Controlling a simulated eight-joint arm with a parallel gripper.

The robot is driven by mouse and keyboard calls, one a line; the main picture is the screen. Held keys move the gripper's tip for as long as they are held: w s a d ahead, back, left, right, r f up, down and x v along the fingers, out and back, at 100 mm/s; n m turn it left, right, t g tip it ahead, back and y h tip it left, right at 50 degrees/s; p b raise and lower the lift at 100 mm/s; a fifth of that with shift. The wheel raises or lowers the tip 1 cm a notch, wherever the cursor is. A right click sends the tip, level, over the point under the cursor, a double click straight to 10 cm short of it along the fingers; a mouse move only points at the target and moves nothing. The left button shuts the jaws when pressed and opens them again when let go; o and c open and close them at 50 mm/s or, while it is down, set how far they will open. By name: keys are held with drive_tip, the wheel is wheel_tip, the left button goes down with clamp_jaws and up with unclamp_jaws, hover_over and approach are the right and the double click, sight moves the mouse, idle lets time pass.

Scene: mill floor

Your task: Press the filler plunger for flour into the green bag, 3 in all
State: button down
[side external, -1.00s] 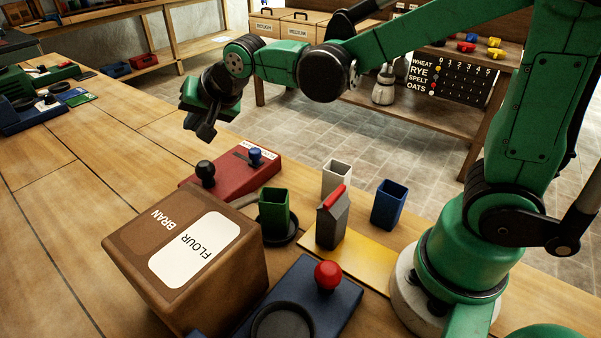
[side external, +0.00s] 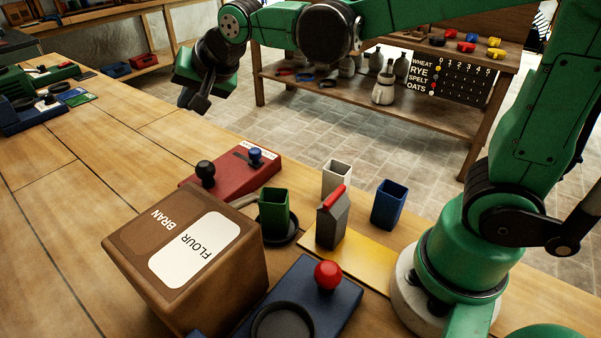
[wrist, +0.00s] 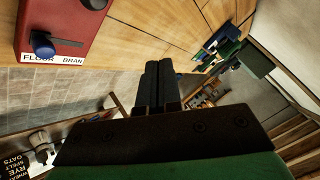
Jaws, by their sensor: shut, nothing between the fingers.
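The red filler (side external: 232,178) stands on the table with a black plunger knob (side external: 205,171) and a blue lever (side external: 255,156). In the wrist view the red filler (wrist: 62,22) shows at upper left, its blue lever (wrist: 42,45) beside the word FLOUR on its label. The green bag (side external: 273,212) stands upright and open-topped on a dark round plate (side external: 290,238) by the filler; its inside cannot be made out. My gripper (side external: 192,101) is shut and empty, raised in the air above and beyond the filler. Its closed fingers (wrist: 158,85) also show in the wrist view.
A large brown block (side external: 235,275) marked BRAN and FLOUR stands in front. A white bag (side external: 336,177), a blue bag (side external: 389,205) and a grey bag with red top (side external: 331,222) stand right. A navy unit (side external: 300,290) has a red knob.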

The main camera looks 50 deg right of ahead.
sight(200, 163)
drive_tip(key=shift+f, duration=4.45)
drive_tip(key=shift+f, duration=0.1)
drive_tip(key=shift+f, duration=0.3)
drive_tip(key=shift+f, duration=0.9)
drive_tip(key=shift+r, duration=1.35)
drive_tip(key=shift+r, duration=2.5)
